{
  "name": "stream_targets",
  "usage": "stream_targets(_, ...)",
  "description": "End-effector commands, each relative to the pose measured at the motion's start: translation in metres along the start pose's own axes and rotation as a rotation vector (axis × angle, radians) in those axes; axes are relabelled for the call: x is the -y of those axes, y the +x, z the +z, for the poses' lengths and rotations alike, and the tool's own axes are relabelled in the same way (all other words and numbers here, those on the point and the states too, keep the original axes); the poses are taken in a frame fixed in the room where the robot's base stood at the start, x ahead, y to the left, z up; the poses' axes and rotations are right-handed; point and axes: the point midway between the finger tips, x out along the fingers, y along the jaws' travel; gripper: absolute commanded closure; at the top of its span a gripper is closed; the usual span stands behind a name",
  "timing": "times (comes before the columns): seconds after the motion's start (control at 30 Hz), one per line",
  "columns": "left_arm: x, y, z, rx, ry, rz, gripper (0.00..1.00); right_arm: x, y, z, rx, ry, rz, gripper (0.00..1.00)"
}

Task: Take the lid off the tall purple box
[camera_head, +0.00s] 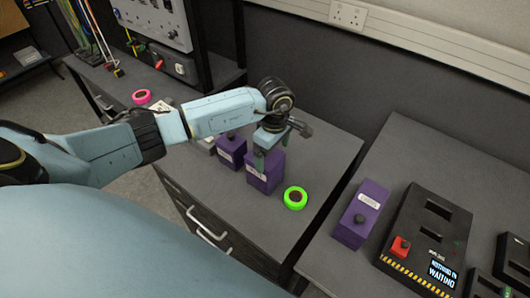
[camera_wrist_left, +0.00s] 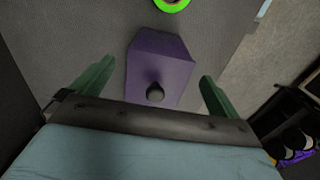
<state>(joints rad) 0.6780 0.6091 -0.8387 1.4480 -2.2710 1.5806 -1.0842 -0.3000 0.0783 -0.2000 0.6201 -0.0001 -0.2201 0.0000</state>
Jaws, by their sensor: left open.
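The tall purple box (camera_head: 265,180) stands on the grey cabinet top, with a pale label on its front. My left gripper (camera_head: 270,154) is above it, pointing down and hiding much of its top. In the left wrist view the box's purple lid (camera_wrist_left: 160,66) shows a dark round knob (camera_wrist_left: 155,92). The green fingers of my left gripper (camera_wrist_left: 157,72) are spread, one on each side of the lid, with gaps showing. They hold nothing. My right gripper is not in view.
A smaller purple box (camera_head: 231,152) stands just left of the tall one. A green tape roll (camera_head: 295,198) lies to its right, a pink roll (camera_head: 141,97) at the back left. Another purple box (camera_head: 360,214) and a black panel (camera_head: 428,236) sit on the right-hand table.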

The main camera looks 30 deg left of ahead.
Motion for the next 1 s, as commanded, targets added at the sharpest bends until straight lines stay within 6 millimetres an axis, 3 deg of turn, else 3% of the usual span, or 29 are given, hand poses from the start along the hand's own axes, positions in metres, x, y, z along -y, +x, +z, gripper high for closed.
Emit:
stream_targets(0.33,0.000,0.009,0.000,-0.001,0.000,0.001,0.01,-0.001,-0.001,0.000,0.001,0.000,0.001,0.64)
stream_targets(0.67,0.000,0.008,0.000,0.000,0.000,0.001,0.43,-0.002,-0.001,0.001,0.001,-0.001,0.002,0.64)
stream_targets(0.87,0.000,0.008,0.000,0.000,0.000,0.002,0.43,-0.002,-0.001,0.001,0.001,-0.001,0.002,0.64)
stream_targets(1.0,-0.001,-0.004,0.000,0.000,0.001,0.004,0.43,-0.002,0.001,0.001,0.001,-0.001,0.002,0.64)
